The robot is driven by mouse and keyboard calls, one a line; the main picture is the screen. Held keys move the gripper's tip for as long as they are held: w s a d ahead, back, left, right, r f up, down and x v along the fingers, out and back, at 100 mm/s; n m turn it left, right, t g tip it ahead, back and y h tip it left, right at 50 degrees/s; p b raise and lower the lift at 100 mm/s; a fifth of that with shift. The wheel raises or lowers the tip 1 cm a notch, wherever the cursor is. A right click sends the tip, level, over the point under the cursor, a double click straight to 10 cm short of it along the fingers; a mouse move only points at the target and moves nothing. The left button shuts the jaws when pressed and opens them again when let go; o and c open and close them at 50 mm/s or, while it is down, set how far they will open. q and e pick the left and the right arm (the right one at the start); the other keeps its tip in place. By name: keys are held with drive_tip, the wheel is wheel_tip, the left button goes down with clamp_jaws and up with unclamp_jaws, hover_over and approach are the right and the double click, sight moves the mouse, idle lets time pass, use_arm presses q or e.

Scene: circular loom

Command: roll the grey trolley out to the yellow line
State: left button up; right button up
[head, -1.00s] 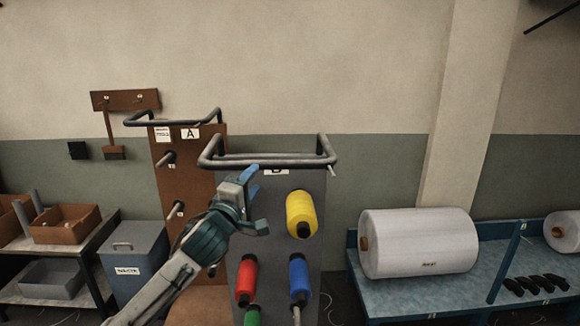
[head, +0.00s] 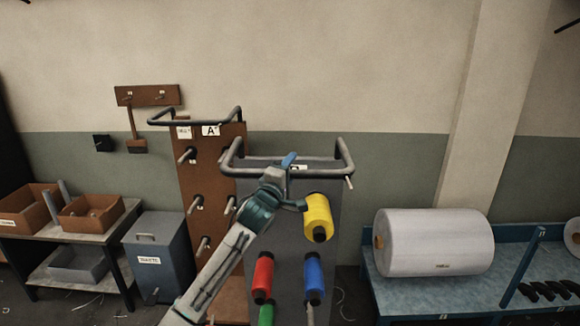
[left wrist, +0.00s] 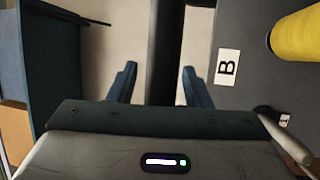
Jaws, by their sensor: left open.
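The grey trolley (head: 288,232) stands upright in the middle of the head view, with yellow, red, blue and green spools on its panel and a grey tube handle (head: 346,162) on top. My left gripper (head: 289,180) is open and empty at this handle, in front of the panel top. In the left wrist view a dark handle bar (left wrist: 165,50) runs between its two fingers (left wrist: 158,82); I cannot tell whether they touch it. The trolley's "B" label (left wrist: 228,67) shows to the right of the bar. The yellow line and my right gripper are not in view.
A brown trolley marked A (head: 215,155) stands close behind on the left. A grey bin (head: 155,250) and a shelf with brown boxes (head: 90,213) stand further left. A blue bench (head: 400,298) with a large white roll (head: 440,243) stands on the right.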

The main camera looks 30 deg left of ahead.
use_arm(q)
clamp_jaws()
drive_tip(key=shift+f, duration=0.15)
idle(1.2)
